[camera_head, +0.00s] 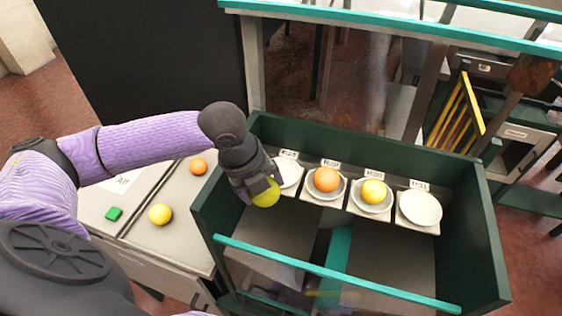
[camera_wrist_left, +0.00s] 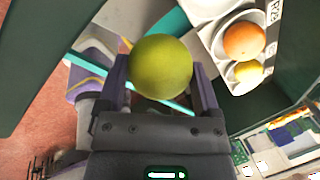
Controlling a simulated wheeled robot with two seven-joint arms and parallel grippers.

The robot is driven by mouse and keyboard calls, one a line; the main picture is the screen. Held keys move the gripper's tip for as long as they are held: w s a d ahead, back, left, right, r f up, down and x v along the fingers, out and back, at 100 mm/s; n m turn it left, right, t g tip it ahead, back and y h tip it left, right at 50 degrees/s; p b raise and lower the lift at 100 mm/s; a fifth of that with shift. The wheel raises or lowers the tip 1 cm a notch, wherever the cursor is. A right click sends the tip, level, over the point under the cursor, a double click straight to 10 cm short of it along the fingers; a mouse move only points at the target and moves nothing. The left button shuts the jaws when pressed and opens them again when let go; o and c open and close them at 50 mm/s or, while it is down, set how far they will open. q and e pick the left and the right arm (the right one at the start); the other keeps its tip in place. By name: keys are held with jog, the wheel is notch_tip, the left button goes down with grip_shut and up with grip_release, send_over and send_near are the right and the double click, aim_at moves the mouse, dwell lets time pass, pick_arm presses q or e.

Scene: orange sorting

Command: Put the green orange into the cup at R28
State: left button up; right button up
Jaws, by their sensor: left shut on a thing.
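My left gripper (camera_head: 262,187) is shut on the yellow-green orange (camera_head: 266,194) and holds it inside the green-walled bin, in front of the row of cups. In the left wrist view the green orange (camera_wrist_left: 160,67) sits between the two fingers of the left gripper (camera_wrist_left: 161,88). The leftmost white cup (camera_head: 291,174) is just right of and behind the gripper; its label (camera_head: 289,154) is small but seems to read R28. The visible part of this cup is empty, and its left side is hidden by the gripper. My right gripper is not in view.
An orange fruit (camera_head: 326,179) and a yellow one (camera_head: 374,192) sit in the two middle cups. The rightmost cup (camera_head: 421,208) is empty. A teal rail (camera_head: 335,272) crosses the bin's front.

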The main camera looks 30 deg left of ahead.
pick_arm(q)
jog(key=w, duration=0.3)
jog(key=w+a, duration=0.1)
jog(key=w, duration=0.2)
jog(key=w+a, duration=0.1)
jog(key=w, duration=0.2)
jog(key=shift+w, duration=0.1)
notch_tip(320, 180, down, 3)
jog(key=shift+r, duration=0.1)
jog(key=shift+w+f, duration=0.1)
jog(key=shift+f, duration=0.35)
jog(key=o, duration=1.1)
jog(key=p+v, duration=0.1)
jog(key=v, duration=1.1)
jog(key=shift+a, duration=0.1)
